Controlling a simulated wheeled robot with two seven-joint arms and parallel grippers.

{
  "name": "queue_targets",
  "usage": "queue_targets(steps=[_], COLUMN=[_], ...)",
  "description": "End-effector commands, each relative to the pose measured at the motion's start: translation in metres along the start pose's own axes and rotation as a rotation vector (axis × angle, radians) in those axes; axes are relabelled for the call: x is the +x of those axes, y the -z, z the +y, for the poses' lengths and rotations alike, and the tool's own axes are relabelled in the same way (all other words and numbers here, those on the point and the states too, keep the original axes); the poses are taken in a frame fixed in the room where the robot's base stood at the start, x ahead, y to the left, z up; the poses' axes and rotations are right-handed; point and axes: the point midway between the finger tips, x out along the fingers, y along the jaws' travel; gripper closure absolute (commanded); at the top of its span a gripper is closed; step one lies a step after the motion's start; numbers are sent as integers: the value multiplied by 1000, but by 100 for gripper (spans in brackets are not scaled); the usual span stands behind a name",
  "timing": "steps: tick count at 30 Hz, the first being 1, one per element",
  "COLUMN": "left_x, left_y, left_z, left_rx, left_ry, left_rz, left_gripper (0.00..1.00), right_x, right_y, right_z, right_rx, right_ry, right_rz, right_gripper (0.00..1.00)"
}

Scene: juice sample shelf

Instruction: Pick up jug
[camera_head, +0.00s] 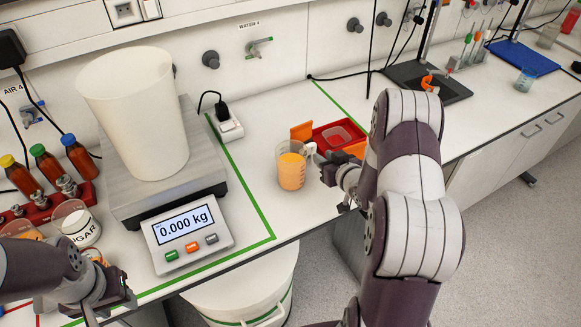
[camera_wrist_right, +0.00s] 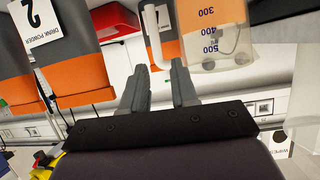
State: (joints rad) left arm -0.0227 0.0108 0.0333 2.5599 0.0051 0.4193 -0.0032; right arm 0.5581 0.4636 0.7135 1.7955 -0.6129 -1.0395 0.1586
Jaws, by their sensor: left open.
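The jug (camera_head: 292,170) is a clear measuring jug holding orange liquid. It stands upright on the white bench, with its pale handle on the right side. In the right wrist view the jug (camera_wrist_right: 208,25) fills the upper right, with printed marks. My right gripper (camera_head: 322,166) is at the handle side of the jug. In its wrist view the two fingers (camera_wrist_right: 159,78) are apart, with the handle (camera_wrist_right: 158,40) at or between their tips; contact cannot be told. My left gripper (camera_head: 108,300) is low at the left, away from the jug.
A scale (camera_head: 190,238) reading 0.000 kg carries a white bucket (camera_head: 140,110). A red tray (camera_head: 335,130) and orange items (camera_head: 301,131) lie behind the jug. A "DRINK POWDER 2" pack (camera_wrist_right: 60,50) is near my right gripper. Bottles (camera_head: 80,157) stand left.

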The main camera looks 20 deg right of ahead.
Motion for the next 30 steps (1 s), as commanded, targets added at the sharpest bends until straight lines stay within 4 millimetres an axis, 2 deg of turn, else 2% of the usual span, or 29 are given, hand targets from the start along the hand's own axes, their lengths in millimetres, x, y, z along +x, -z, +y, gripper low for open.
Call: queue_targets(steps=[5, 12, 20, 23, 30], left_x=[-7, -20, -20, -20, -20], left_y=[1, 2, 2, 2, 2], left_z=[0, 0, 0, 0, 0], left_rx=[0, 0, 0, 0, 0], left_ry=[0, 0, 0, 0, 0], left_rz=[0, 0, 0, 0, 0], left_gripper=[57, 57, 57, 57, 57], right_x=[20, 61, 68, 67, 67], right_y=[0, -7, -9, -9, -8], right_z=[0, 0, 1, 1, 1], right_rx=[0, -1, -1, -1, -1], right_ry=[0, 0, -2, -2, -2], right_rz=[-2, -1, -1, -1, -1], right_gripper=[72, 72, 72, 100, 100])
